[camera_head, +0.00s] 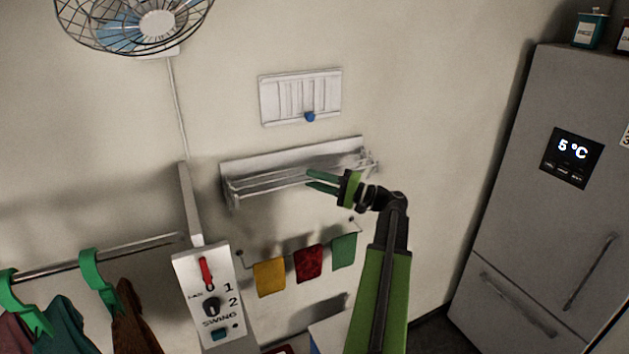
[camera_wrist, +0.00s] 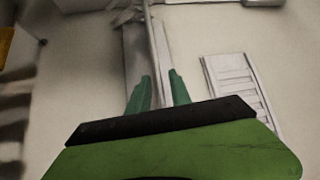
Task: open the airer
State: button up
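The airer appears to be the pale metal rack (camera_head: 270,182) fixed to the wall, with a long back plate and thin rails in front. It looks folded close to the wall. My gripper (camera_head: 322,181) is in front of the rack's right half, with its green fingers pointing left. In the wrist view, the rack (camera_wrist: 133,50) runs lengthwise ahead, and a rail lies in line with the gap between the two fingers of my gripper (camera_wrist: 159,90). The fingers are apart. I cannot tell whether they touch the rail.
A slatted white panel (camera_head: 300,97) with a blue knob is above the rack. Yellow (camera_head: 269,277), red (camera_head: 308,263) and green (camera_head: 344,250) cloths hang below it. A switch post (camera_head: 208,290) and clothes rail (camera_head: 95,256) stand left, a fridge (camera_head: 545,200) right.

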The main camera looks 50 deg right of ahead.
grip_shut()
dwell(1.1)
